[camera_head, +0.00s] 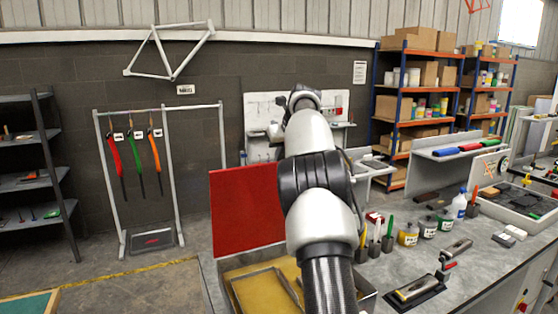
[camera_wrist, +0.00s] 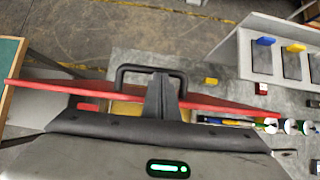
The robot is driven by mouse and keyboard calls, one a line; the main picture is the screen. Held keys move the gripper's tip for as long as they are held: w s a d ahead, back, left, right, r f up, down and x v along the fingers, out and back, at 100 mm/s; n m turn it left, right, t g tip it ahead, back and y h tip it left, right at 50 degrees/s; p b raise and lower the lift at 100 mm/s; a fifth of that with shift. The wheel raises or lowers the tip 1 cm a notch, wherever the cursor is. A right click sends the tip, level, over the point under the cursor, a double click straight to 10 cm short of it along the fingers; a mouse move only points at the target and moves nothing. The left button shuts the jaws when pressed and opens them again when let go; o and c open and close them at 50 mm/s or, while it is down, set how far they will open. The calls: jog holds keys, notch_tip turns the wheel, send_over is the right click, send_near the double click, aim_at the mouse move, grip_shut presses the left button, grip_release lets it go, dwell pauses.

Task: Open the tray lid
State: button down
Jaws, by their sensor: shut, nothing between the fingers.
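The red tray lid (camera_head: 247,203) stands raised, close to upright, at the back of the tray (camera_head: 235,266) in the head view. The tray's yellowish inside shows below it, with a grey frame-like piece in it. In the wrist view the lid (camera_wrist: 60,88) is seen almost edge-on as a red strip across the picture. Its black loop handle (camera_wrist: 135,68) sticks out beyond that strip. My gripper (camera_wrist: 159,88) is shut and empty, its fingers at the lid's edge beside the handle; whether they touch cannot be told. In the head view my arm hides the gripper.
The grey workbench (camera_head: 440,247) runs to the right, holding paint tins (camera_head: 408,235), brushes, a white bottle (camera_head: 459,204) and a sanding tool (camera_head: 416,291). A raised shelf (camera_head: 458,141) stands behind. Clear floor lies left, before a rack (camera_head: 168,170) with hanging coloured pieces.

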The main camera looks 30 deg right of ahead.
jog(key=v, duration=1.7)
jog(key=shift+r, duration=0.15)
jog(key=s+a+f+n+y, duration=0.1)
jog(key=s+a+f+n, duration=0.1)
jog(key=s+a+n, duration=0.65)
jog(key=s+a+f+n, duration=0.2)
jog(key=s+a+n, duration=0.6)
jog(key=a+n, duration=0.2)
jog(key=s+a+f+n+g, duration=0.1)
jog(key=s+a+f+n, duration=0.4)
jog(key=s+f+n, duration=0.3)
jog(key=s+a+f+n, duration=0.5)
jog(key=s+f+n, duration=0.3)
jog(key=s+n, duration=0.2)
jog(key=shift+s+f+g+h, duration=0.3)
jog(key=shift+s+f+g, duration=0.1)
jog(key=shift+s, duration=0.15)
